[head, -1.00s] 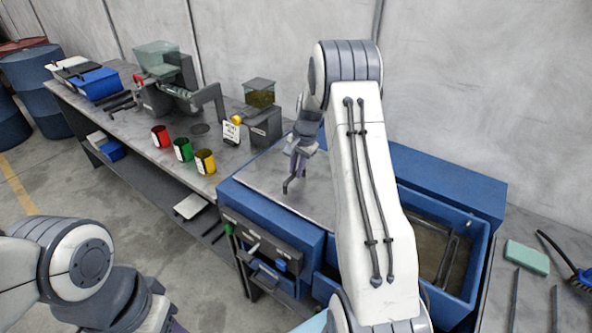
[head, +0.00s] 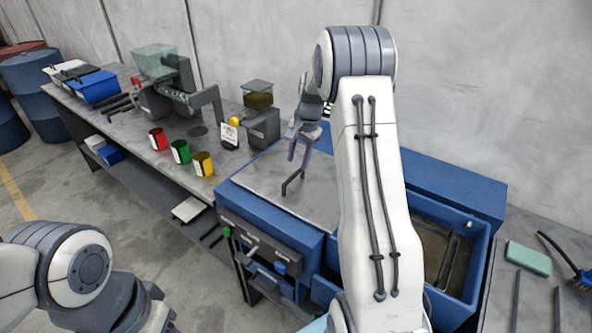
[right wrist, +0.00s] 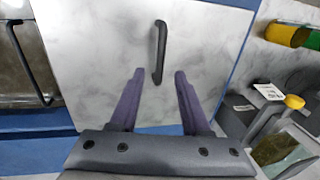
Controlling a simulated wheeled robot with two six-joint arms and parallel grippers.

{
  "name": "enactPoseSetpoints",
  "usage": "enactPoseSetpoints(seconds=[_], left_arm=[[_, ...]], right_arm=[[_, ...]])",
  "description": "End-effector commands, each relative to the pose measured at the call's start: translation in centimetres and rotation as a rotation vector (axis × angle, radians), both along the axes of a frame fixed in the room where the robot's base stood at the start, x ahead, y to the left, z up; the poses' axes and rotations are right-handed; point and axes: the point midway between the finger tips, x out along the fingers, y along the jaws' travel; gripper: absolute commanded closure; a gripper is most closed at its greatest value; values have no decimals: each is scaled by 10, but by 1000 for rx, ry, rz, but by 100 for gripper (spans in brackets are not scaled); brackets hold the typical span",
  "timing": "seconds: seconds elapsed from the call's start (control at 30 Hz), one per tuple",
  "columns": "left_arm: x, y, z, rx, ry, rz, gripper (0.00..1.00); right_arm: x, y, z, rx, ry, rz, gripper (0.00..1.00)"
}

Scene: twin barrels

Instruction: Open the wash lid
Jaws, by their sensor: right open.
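The wash lid (head: 262,181) is a grey marbled panel lying flat and closed on top of the blue wash unit. Its dark bar handle (head: 292,181) stands near its front edge and also shows in the right wrist view (right wrist: 160,45). My right gripper (head: 298,153) is open and empty, over the lid just behind the handle in the head view. In the right wrist view its two purple fingers (right wrist: 159,73) lie on either side of the handle's near end, with no clear contact. My left gripper is out of view; only its arm shows at lower left.
An open blue basin (head: 475,265) adjoins the lid on the right, with a green block (head: 527,258) beyond it. Red (head: 158,138), green (head: 180,151) and yellow (head: 203,164) cups stand on the bench to the left. A grey wall rises behind.

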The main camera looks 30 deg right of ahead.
Motion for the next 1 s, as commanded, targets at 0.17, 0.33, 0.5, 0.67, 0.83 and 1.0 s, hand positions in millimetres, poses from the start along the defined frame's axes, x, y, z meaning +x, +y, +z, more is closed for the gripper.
enactPoseSetpoints(seconds=[0.17,0.33,0.5,0.67,0.83,1.0], left_arm=[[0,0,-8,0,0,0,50],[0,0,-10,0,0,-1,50],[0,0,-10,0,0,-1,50],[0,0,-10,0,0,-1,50],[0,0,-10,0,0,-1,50],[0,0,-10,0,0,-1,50]], right_arm=[[-5,-4,32,-3,-3,0,53],[-9,-5,48,-1,-2,-1,53],[-10,-5,52,-1,0,-1,53],[-10,-5,52,-1,0,-1,53],[-10,-5,52,0,0,0,53],[-10,6,54,-3,1,28,53]])
